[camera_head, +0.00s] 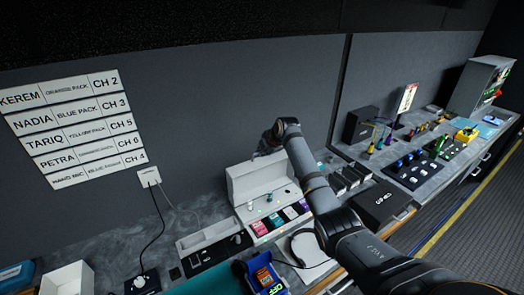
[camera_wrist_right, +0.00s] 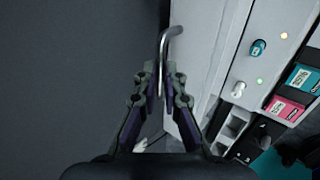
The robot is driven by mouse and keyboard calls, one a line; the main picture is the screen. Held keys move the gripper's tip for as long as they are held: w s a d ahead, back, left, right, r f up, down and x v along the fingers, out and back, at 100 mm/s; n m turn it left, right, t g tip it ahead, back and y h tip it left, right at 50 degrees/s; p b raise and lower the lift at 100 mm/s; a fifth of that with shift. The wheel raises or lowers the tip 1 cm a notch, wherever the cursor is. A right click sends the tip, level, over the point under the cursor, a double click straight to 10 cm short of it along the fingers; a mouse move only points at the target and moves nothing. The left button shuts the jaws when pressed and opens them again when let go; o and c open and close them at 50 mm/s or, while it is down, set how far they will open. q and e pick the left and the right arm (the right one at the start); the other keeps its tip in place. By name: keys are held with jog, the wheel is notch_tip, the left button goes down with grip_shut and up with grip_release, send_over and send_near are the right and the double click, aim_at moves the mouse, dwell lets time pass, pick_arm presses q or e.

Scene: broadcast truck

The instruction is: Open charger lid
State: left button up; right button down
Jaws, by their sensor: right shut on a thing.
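The white charger (camera_head: 246,216) stands on the counter against the grey wall. Its lid (camera_head: 252,181) is raised and stands roughly upright at the back, with the bay open and coloured packs (camera_head: 272,223) showing. My right gripper (camera_head: 268,144) is at the top edge of the lid, its arm reaching over from the lower right. In the right wrist view, the fingers of my right gripper (camera_wrist_right: 165,85) are closed around a bent metal handle (camera_wrist_right: 168,45) beside the white lid edge. The handle is too small to make out in the head view. My left gripper is not in view.
A black box labelled GPWD (camera_head: 381,204) and several dark blocks sit right of the charger. A headset (camera_head: 305,247) on paper lies in front. A wall socket (camera_head: 149,177) with a black cable is at left. My right arm covers part of the counter.

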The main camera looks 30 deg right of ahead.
jog(key=shift+w+d+r, duration=0.15)
jog(key=shift+r, duration=0.25)
jog(key=c, duration=1.7)
grip_release()
jog(key=shift+o, duration=1.2)
jog(key=shift+s+f, duration=0.1)
jog(key=shift+s, duration=0.15)
jog(key=v, duration=1.2)
